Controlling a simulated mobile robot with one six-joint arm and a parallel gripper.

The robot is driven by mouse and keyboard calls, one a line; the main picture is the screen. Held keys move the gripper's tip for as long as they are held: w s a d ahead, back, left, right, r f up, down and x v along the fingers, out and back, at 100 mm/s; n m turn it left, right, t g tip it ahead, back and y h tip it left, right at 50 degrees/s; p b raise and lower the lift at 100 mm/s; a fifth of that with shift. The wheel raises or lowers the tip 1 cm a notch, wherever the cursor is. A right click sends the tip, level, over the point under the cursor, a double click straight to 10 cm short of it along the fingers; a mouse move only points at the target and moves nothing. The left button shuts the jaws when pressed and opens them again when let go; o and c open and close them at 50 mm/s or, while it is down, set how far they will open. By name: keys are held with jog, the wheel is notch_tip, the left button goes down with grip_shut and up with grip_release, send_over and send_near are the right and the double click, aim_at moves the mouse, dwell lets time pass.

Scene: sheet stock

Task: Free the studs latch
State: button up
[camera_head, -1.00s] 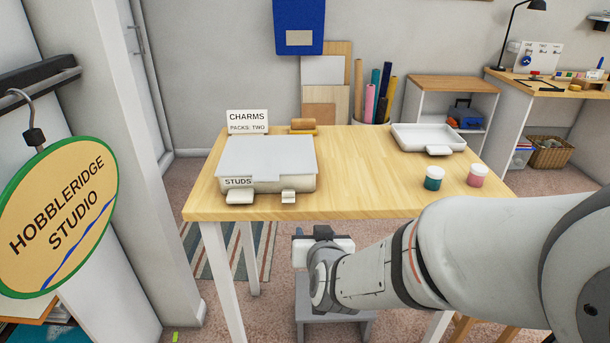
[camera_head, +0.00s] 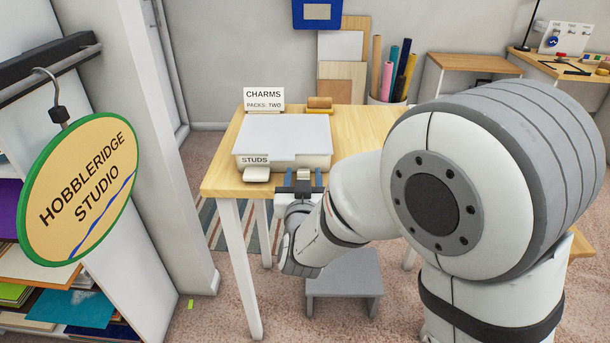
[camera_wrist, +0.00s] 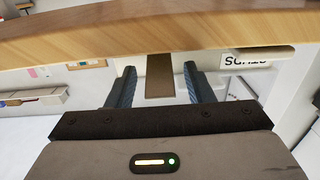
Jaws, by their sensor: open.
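The pale box (camera_head: 284,135) with a grey lid sits at the table's front edge. A STUDS label (camera_head: 254,160) is on its front, left side, and also shows upside down in the wrist view (camera_wrist: 246,61). Below it a pale latch tab (camera_head: 257,174) sticks out; it shows in the wrist view (camera_wrist: 264,52). My gripper (camera_head: 304,177) is open, its two blue fingers pointing at the box front, right of the studs tab and apart from it. In the wrist view my fingers (camera_wrist: 160,68) hold nothing I can make out.
A CHARMS, PACKS: TWO card (camera_head: 264,98) stands behind the box, beside a wooden block (camera_head: 319,103). The wooden table edge (camera_wrist: 100,30) crosses close above my fingers in the wrist view. A grey stool (camera_head: 344,273) stands below. My arm hides the table's right part.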

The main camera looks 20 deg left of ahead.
jog(key=shift+w+a, duration=0.1)
jog(key=shift+w, duration=0.3)
jog(key=shift+c, duration=0.5)
